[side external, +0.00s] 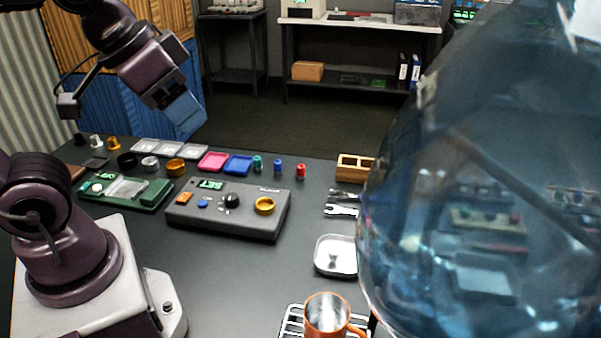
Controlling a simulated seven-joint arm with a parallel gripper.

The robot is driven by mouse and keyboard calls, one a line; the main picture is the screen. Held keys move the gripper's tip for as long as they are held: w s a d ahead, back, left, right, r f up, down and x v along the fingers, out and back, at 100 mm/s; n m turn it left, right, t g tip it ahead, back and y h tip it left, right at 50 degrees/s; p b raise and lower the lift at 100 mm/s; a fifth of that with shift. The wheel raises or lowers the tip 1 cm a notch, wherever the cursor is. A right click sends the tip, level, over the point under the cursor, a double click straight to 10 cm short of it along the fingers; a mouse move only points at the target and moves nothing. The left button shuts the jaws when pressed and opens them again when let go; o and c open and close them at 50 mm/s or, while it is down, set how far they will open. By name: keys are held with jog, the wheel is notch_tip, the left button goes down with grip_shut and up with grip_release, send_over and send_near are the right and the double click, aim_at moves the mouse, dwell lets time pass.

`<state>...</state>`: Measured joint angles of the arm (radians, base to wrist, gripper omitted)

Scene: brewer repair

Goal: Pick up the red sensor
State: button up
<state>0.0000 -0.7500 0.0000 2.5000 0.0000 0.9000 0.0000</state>
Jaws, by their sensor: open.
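The red sensor (300,172) is a small upright red cylinder on the dark table, near its back edge. It stands at the right end of a row, beside a blue one (277,168) and a teal one (257,163). My gripper (172,98) is at the upper left, raised well above the table and apart from the red sensor. It is open, and nothing shows between its fingers, which are small and dark here.
A grey control box (228,222) with knobs sits in front of the sensors. A wooden holder (355,162) is to their right. Pink (213,161) and blue (238,165) trays lie to their left. A large transparent blue vessel (470,170) blocks the right side.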

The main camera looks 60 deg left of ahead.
jog(key=n+g+y, duration=0.2)
jog(key=n, duration=0.3)
send_near(300, 167)
jog(key=shift+x, duration=4.75)
jog(key=shift+c, duration=0.5)
